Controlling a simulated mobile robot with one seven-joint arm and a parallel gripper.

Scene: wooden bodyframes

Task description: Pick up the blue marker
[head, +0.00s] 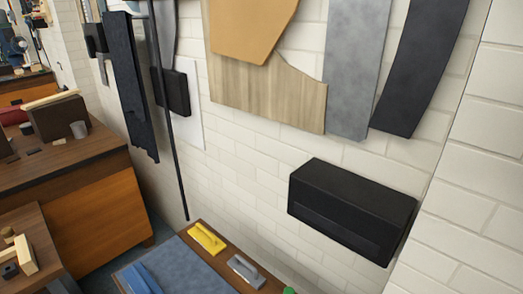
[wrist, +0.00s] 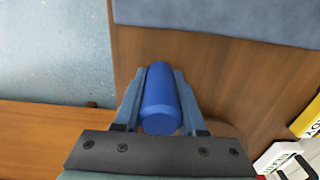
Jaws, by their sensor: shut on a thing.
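The blue marker (wrist: 160,102), a thick blue cylinder, shows in the middle of the wrist view. My gripper (wrist: 159,74) is shut on it, with one blue-grey finger along each side. The marker's near end faces the camera. Below it is the brown wooden tabletop (wrist: 220,85); I cannot tell whether the marker touches it. In the head view a blue shape (head: 142,279) is at the bottom edge, and I cannot tell what it is.
A blue-grey mat (head: 180,265) lies on the table in the head view. A yellow tool (head: 207,238) and a grey tool (head: 246,271) lie beside it. A black box (head: 350,212) is on the white brick wall. Wooden cabinets (head: 85,210) stand at left.

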